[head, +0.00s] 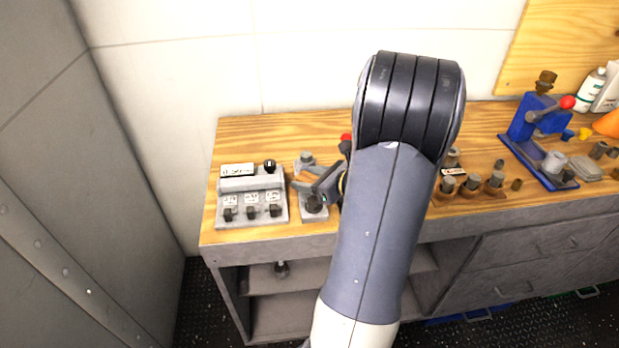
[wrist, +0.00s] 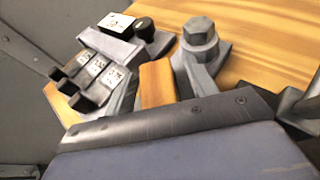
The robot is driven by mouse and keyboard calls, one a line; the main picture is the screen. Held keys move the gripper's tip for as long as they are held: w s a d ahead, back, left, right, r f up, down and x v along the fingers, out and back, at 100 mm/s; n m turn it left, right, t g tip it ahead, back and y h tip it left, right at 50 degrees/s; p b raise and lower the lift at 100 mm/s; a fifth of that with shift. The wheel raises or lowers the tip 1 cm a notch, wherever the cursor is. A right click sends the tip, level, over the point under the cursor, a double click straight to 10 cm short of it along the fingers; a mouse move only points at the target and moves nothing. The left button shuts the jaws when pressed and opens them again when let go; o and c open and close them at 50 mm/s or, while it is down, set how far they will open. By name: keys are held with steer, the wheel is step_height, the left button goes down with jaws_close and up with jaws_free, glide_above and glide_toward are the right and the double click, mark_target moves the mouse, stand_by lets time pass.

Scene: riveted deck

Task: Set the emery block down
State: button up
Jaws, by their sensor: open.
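I cannot pick out the emery block with certainty in either view. A flat grey piece (head: 586,168) lies at the far right of the bench; I cannot tell whether it is the block. My gripper (head: 326,186) is mostly hidden behind my arm, low over the bench just right of the grey switch box. It is open, and I see nothing held in it. In the wrist view a large dark strip and blue-grey surface fill the lower part and hide what lies below.
The wooden bench (head: 260,128) carries the grey switch box (head: 252,182), also in the wrist view (wrist: 107,72), and a bolt-topped grey fixture (wrist: 201,48). Right of my arm stand several dark pegs and a blue press (head: 535,118). A grey wall closes the left side.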

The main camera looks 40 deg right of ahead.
steer(key=v, duration=1.2)
steer(key=shift+p, duration=0.3)
